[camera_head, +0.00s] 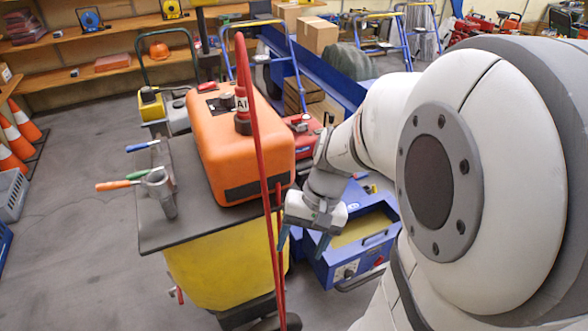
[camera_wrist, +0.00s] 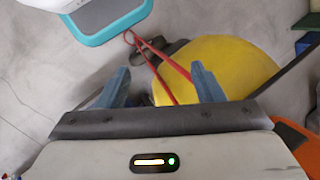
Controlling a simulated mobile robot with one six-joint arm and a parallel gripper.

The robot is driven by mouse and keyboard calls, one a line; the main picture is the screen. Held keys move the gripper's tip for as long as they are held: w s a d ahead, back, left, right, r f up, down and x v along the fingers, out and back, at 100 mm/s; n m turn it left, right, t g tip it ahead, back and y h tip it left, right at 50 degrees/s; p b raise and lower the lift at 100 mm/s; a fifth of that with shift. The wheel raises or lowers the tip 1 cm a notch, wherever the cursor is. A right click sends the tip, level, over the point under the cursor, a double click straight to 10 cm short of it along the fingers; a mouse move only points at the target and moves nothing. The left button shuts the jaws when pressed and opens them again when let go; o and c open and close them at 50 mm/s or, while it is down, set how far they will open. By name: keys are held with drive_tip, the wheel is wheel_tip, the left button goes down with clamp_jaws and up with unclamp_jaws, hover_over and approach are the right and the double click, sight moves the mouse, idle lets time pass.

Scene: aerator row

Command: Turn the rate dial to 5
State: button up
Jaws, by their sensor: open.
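A blue machine (camera_head: 345,246) with an open-topped yellowish bed stands on the floor right of centre in the head view. In the wrist view my gripper (camera_wrist: 162,82) is also open and empty; no dial shows there.
A cart with a yellow body (camera_head: 215,268), grey top and orange tank (camera_head: 240,150) stands close left of my gripper. A tall red handle (camera_head: 262,170) rises between them. It shows below my fingers in the wrist view (camera_wrist: 160,62).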

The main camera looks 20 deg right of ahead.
drive_tip(key=w+d+f+m+t+y+b, duration=0.1)
drive_tip(key=w+f+m+y+b, duration=0.1)
drive_tip(key=f+m+y+b, duration=0.45)
drive_tip(key=w+d+f+m+y+b, duration=0.1)
drive_tip(key=w+d+f+b, duration=0.15)
drive_tip(key=f, duration=0.75)
drive_tip(key=m+t+h+b, duration=1)
drive_tip(key=m+t+b, duration=0.9)
drive_tip(key=m, duration=0.4)
approach(350, 278)
drive_tip(key=w, duration=0.2)
drive_tip(key=shift+g, duration=0.4)
drive_tip(key=shift+w+a+r+b, duration=0.15)
drive_tip(key=shift+w+b, duration=0.35)
drive_tip(key=shift+w, duration=0.55)
drive_tip(key=shift+w+r+b, duration=0.25)
drive_tip(key=shift+w+b, duration=0.2)
drive_tip(key=shift+w, duration=0.6)
drive_tip(key=shift+w+a+r+b, duration=0.15)
drive_tip(key=shift+w+b, duration=0.35)
drive_tip(key=shift+w, duration=0.55)
drive_tip(key=shift+d, duration=0.1)
drive_tip(key=shift+c, duration=0.4)
drive_tip(key=c, duration=0.9)
drive_tip(key=shift+a, duration=0.35)
drive_tip(key=shift+d, duration=0.15)
